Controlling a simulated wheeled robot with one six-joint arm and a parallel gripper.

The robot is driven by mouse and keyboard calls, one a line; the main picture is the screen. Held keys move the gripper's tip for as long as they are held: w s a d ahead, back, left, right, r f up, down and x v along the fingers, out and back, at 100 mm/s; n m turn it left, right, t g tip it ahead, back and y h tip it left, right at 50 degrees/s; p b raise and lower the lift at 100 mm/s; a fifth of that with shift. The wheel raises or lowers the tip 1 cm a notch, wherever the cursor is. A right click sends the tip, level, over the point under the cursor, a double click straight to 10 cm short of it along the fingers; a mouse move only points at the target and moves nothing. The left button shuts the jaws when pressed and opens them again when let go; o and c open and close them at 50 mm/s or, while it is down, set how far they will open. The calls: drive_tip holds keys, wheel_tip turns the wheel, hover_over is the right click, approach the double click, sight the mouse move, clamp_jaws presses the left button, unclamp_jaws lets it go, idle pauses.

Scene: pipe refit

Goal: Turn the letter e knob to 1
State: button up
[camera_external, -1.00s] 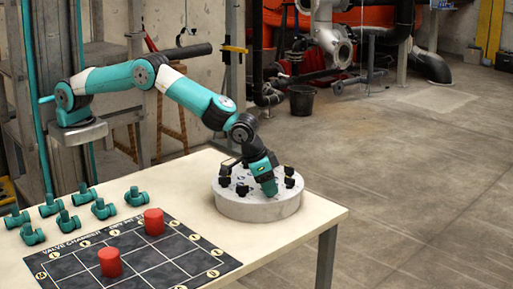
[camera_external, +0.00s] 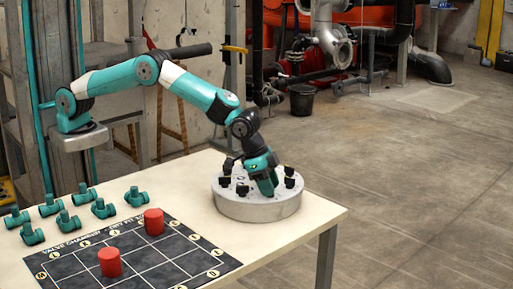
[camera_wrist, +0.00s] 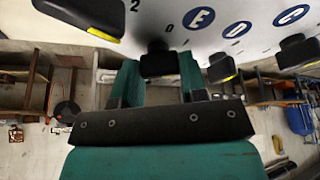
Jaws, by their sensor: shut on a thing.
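A round grey disc (camera_external: 257,207) with several black knobs stands on the table's right part. In the wrist view its pale face (camera_wrist: 180,30) shows blue letters E, D and C and small digits. My gripper (camera_external: 270,192) points down at the disc. In the wrist view my gripper (camera_wrist: 158,78) has its two teal fingers on either side of a black knob (camera_wrist: 158,61), shut on it. By the order of the letters this looks like the E knob. Its pointer mark is hidden. The neighbouring D knob (camera_wrist: 222,67) shows a yellow mark.
Other knobs sit close by, one at the upper left (camera_wrist: 80,14) and the C knob (camera_wrist: 298,50). On the table are several teal valves (camera_external: 103,208), a dark grid mat (camera_external: 75,267) and two red cylinders (camera_external: 153,222). The table's right edge is near the disc.

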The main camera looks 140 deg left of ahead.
drive_tip(key=o, duration=0.9)
drive_tip(key=b+v, duration=0.2)
drive_tip(key=v, duration=1.5)
drive_tip(key=shift+s+r, duration=0.1)
drive_tip(key=shift+r, duration=0.1)
drive_tip(key=s+d+r+g, duration=0.1)
drive_tip(key=s+d+r, duration=0.2)
drive_tip(key=s, duration=0.5)
drive_tip(key=s+d+r, duration=0.2)
drive_tip(key=s+d, duration=0.1)
drive_tip(key=s, duration=0.4)
drive_tip(key=s+d+g, duration=0.1)
drive_tip(key=s+d, duration=0.1)
drive_tip(key=s, duration=0.5)
drive_tip(key=s+d+f+g+y+p, duration=0.1)
drive_tip(key=s, duration=0.7)
drive_tip(key=s+d+f+n+y, duration=0.1)
drive_tip(key=s+d, duration=0.1)
drive_tip(key=s, duration=0.6)
drive_tip(key=shift+s+d+g, duration=0.15)
drive_tip(key=shift+d+g, duration=0.2)
drive_tip(key=shift+g, duration=0.05)
